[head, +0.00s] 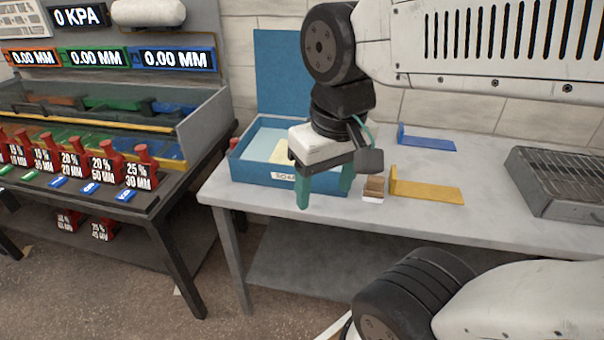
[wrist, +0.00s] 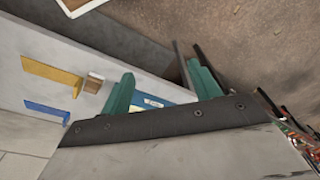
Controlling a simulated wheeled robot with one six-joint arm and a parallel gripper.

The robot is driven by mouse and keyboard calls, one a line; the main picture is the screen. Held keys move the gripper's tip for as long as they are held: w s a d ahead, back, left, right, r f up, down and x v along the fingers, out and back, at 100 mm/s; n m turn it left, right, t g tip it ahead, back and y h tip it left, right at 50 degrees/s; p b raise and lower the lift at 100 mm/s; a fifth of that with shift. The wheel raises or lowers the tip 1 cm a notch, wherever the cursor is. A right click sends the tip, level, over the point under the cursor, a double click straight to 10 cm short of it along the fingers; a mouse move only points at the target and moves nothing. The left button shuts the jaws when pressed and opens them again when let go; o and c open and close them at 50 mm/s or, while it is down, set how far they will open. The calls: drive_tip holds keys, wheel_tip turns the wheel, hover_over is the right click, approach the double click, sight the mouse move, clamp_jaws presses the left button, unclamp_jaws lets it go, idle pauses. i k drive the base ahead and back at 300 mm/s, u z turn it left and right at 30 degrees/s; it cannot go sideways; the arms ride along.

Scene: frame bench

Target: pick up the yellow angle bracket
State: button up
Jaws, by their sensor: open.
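The yellow angle bracket (head: 428,191) lies on the grey bench, its long plate flat and its short upright leg at the left end. It also shows in the wrist view (wrist: 50,73) at the left. My gripper (head: 325,190) has green fingers that are apart with nothing seen between them. It hangs in front of the blue box, left of the yellow bracket and apart from it. In the wrist view my gripper's fingers (wrist: 165,85) show on either side of part of the blue box.
A small brown and white block (head: 373,189) stands between my gripper and the yellow bracket. A blue angle bracket (head: 427,142) lies behind it. An open blue box (head: 262,178) stands left, a grey metal tray (head: 560,190) right. A dark rack with red bottles (head: 120,165) is farther left.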

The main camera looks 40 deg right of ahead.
sight(399, 187)
drive_tip(key=z, duration=1.45)
